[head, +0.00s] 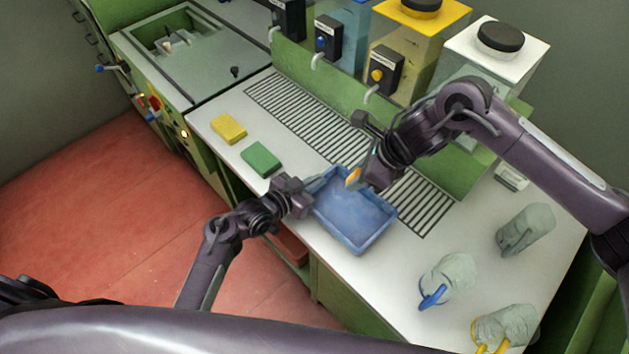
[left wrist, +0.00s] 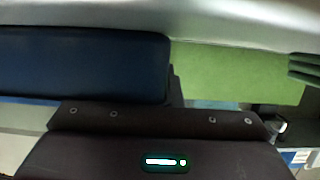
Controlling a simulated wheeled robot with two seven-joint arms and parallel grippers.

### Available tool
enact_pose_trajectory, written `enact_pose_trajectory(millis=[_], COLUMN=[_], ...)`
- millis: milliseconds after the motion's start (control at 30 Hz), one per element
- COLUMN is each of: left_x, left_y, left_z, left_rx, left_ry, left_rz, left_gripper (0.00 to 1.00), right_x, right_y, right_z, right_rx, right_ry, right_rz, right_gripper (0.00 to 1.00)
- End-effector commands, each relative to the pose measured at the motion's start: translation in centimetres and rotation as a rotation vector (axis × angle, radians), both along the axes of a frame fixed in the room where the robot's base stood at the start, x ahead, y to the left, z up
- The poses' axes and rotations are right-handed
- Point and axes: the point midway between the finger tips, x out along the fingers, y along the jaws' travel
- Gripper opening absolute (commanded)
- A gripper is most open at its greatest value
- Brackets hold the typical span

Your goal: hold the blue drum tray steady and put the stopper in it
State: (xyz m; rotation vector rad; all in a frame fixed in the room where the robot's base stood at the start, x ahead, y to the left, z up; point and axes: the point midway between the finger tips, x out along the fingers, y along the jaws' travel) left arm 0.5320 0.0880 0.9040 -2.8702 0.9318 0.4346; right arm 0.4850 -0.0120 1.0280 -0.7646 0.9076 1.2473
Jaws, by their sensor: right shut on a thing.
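The blue drum tray (head: 372,243) lies on the white counter and looks empty in its visible part. My left gripper (head: 311,190) is at the tray's left corner in the head view, against or right beside the rim; its fingertips are too small to read. In the left wrist view a dark blue wall (left wrist: 85,65), likely the tray, fills the upper left, and the fingers do not show clearly. My right gripper (head: 358,182) is shut on the orange-tan stopper (head: 352,176), above the tray's far edge. The gripper partly hides the stopper.
A green sponge (head: 261,159) and a yellow sponge (head: 229,128) lie left of the tray. A slotted drain grate (head: 300,112) runs behind it, below several dispensers. The counter's front edge is close to the tray.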

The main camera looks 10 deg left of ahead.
Motion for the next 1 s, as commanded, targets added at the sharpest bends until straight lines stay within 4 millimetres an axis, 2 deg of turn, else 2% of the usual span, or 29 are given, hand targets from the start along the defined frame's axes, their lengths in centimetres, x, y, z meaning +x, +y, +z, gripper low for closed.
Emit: enact_pose_trajectory(millis=[267,1000], left_x=[0.0,0.0], left_y=[0.0,0.0], left_z=[0.0,0.0], left_rx=[0.0,0.0], left_ry=[0.0,0.0], left_rz=[0.0,0.0], left_gripper=[0.0,0.0], right_x=[0.0,-0.1], right_y=[0.0,0.0], right_z=[-0.6,-5.9], right_rx=[0.0,-0.001], right_ry=[0.001,0.002], right_rz=[0.0,0.0], right_gripper=[0.06,0.06])
